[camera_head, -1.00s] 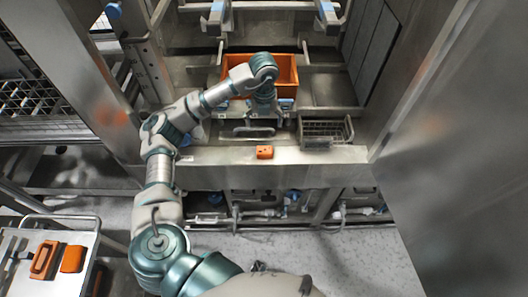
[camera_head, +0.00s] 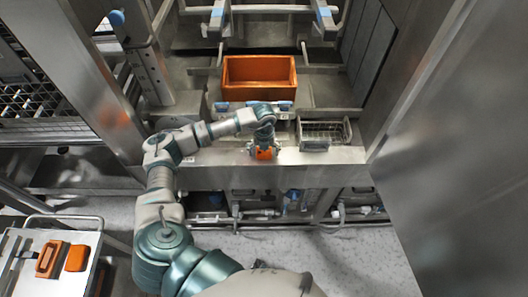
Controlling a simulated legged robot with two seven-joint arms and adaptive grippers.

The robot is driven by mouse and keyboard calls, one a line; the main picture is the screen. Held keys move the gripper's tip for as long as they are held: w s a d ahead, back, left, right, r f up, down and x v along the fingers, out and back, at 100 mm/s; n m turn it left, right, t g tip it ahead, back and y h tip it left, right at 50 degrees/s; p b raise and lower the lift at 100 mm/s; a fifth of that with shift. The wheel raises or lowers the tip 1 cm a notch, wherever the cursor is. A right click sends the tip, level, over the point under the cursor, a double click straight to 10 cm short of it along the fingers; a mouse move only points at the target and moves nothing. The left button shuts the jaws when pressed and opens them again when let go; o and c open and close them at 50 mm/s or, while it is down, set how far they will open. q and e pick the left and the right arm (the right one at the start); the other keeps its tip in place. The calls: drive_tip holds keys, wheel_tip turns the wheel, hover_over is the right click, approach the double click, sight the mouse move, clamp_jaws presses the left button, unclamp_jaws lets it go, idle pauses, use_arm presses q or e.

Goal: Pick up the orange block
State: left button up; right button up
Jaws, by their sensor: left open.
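The orange block (camera_head: 264,154) sits on the steel ledge at the front of the washer, in the middle of the head view. My left gripper (camera_head: 264,149) is right over it, pointing down, with a finger on each side of the block. The jaws are open, and the gripper hides the upper part of the block. I cannot tell whether the fingers touch it. My right gripper is not in view.
An orange bin (camera_head: 260,82) stands behind the block. A wire basket (camera_head: 324,134) is close on the right of the gripper. A cart (camera_head: 50,280) at bottom left holds other orange items (camera_head: 76,258). Steel walls flank both sides.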

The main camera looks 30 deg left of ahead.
use_arm(q)
drive_tip(key=shift+f, duration=0.45)
drive_tip(key=c, duration=1.3)
drive_tip(key=shift+r, duration=0.2)
drive_tip(key=shift+r, duration=0.65)
wheel_tip(320, 180, up, 2)
drive_tip(key=shift+s+d+b, duration=0.1)
drive_tip(key=shift+d+b, duration=0.05)
drive_tip(key=shift+b, duration=0.3)
drive_tip(key=s+d, duration=0.3)
drive_tip(key=s, duration=0.1)
drive_tip(key=s+d+r+b, duration=0.1)
drive_tip(key=s+d, duration=0.2)
drive_tip(key=s, duration=0.1)
drive_tip(key=s+d+b, duration=0.1)
drive_tip(key=s+d, duration=0.2)
drive_tip(key=s, duration=0.1)
drive_tip(key=shift+s+d+r, duration=0.1)
drive_tip(key=shift+s+r, duration=0.15)
drive_tip(key=shift+s, duration=0.15)
